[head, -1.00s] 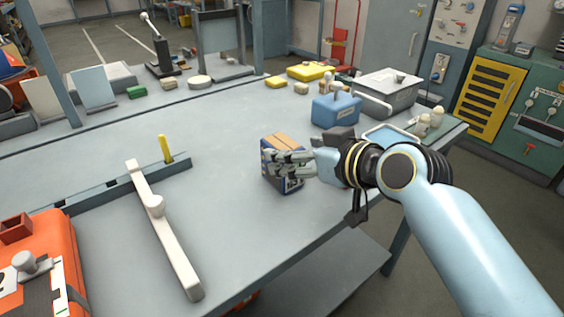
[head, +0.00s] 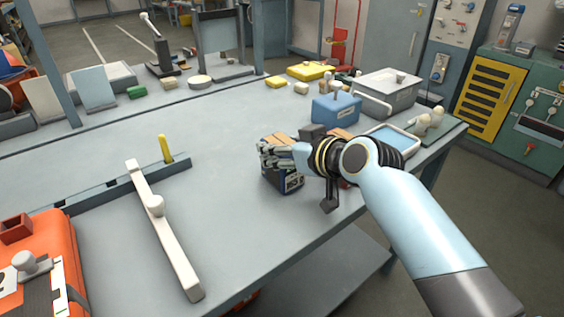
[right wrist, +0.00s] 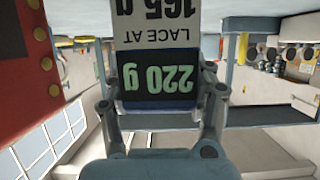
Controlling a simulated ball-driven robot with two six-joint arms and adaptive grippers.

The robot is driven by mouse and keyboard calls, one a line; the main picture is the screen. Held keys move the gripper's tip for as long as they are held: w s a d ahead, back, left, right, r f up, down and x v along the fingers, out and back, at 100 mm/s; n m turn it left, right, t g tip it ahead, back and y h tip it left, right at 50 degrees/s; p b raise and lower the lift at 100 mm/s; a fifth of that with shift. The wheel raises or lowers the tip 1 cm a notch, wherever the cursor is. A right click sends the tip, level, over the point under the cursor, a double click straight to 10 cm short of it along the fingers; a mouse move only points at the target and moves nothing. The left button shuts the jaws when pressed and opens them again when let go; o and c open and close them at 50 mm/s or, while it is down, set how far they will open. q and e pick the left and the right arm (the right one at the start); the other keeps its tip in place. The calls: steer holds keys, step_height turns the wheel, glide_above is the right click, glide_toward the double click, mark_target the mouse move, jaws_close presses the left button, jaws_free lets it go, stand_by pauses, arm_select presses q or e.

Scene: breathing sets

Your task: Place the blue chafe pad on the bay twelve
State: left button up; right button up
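A dark blue box-like block (head: 286,181) with white printing stands on the grey bench. My right gripper (head: 277,152) reaches over it from the right and hides its top. In the right wrist view a printed panel (right wrist: 157,82) reading "220 g" lies between the two spread fingers, one at each side edge. I cannot tell whether the fingers press on it. I cannot single out a chafe pad by name, and no marking for bay twelve is readable. My left gripper is not in view.
A red block (head: 346,184) shows under my right wrist. A long white bar (head: 178,245) lies left. The bench middle is clear.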

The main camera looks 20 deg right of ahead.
jaws_close()
